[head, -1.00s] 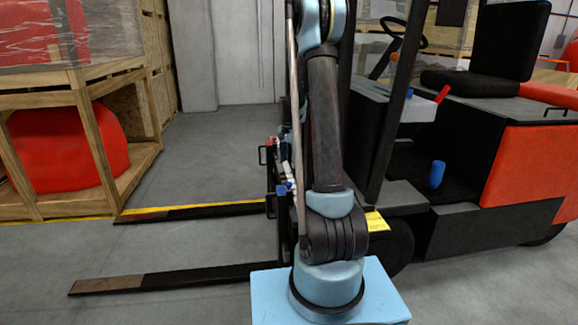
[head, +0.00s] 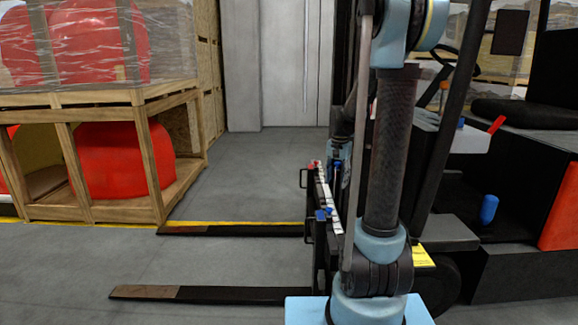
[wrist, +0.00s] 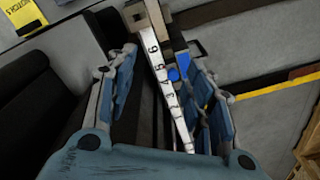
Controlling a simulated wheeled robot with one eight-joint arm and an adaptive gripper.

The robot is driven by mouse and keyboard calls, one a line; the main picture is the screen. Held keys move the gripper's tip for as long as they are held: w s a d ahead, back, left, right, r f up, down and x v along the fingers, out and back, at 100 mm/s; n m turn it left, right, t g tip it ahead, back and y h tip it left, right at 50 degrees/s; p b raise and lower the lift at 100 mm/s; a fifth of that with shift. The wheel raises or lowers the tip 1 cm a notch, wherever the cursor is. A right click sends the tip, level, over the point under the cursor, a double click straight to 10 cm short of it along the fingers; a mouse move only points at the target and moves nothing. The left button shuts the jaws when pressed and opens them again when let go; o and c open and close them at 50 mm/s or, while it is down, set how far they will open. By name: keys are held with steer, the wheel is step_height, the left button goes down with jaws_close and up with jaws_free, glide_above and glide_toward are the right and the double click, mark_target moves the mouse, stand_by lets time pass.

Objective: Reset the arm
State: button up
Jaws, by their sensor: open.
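My arm (head: 388,150) stands upright in the right half of the head view, with its light blue base at the bottom. My gripper shows in the wrist view (wrist: 160,62), its two blue and grey fingers apart and nothing held between them. A white strip numbered 1 to 6 (wrist: 163,75) on the forklift's carriage lies beyond the fingers, with a blue piece (wrist: 173,73) beside it. In the head view the white strip (head: 327,195) carries red and blue pieces.
The forklift's dark forks (head: 200,293) reach left over the grey floor. Its seat (head: 525,113) and a blue cup (head: 489,209) are at the right. A wooden crate (head: 150,165) with red nosecones stands at the left. The floor between crate and forklift is clear.

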steer(key=s+r+n, duration=0.2)
steer(key=s+n, duration=0.1)
steer(key=s, duration=1.3)
steer(key=s+f+n+t, duration=0.1)
steer(key=s+f+n, duration=0.2)
steer(key=s+f, duration=0.4)
steer(key=s, duration=0.8)
steer(key=shift+n+t, duration=0.3)
steer(key=shift+w+f, duration=0.2)
steer(key=shift+w, duration=0.2)
